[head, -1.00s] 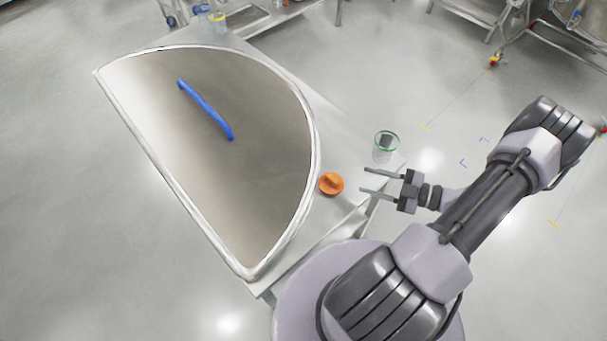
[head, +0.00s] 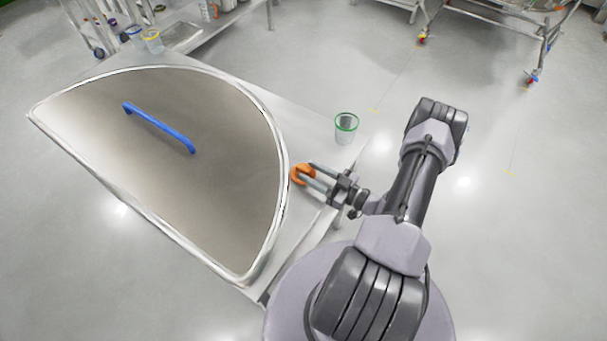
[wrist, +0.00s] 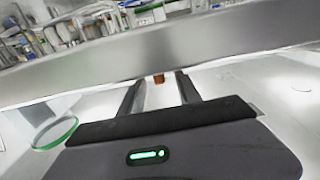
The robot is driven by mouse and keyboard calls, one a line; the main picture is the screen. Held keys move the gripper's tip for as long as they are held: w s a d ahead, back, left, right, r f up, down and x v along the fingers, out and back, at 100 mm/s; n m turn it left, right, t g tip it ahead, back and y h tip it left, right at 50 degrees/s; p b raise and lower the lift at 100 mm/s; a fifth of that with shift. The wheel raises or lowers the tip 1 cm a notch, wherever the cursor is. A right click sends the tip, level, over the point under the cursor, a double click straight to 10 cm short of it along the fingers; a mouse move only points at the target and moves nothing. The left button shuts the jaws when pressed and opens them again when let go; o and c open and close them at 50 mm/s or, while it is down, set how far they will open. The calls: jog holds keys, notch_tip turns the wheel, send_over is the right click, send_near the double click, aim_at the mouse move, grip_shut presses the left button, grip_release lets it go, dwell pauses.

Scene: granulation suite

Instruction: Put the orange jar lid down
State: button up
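The orange jar lid (head: 297,176) lies on the steel table beside the curved rim of the large steel cover, with its raised grip upward. In the head view my gripper (head: 309,172) reaches it from the right, with its two fingers spread over the lid. In the wrist view a small orange part (wrist: 158,78) shows between the fingertips, with gaps on both sides. My gripper is open and does not hold the lid. How close the fingertips are to the table is hard to tell.
The half-round steel cover (head: 215,190) with a blue handle (head: 160,127) fills most of the table. A clear jar with a green rim (head: 346,123) stands near the table's right corner. A narrow bare strip of table (head: 305,125) runs beside the cover.

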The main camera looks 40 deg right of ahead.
aim_at(310, 173)
jog(key=x, duration=0.3)
jog(key=shift+w+a+f, duration=0.1)
jog(key=shift+w+f, duration=0.05)
jog(key=shift+w, duration=0.1)
grip_shut()
jog(key=shift+s, duration=0.1)
dwell(1.0)
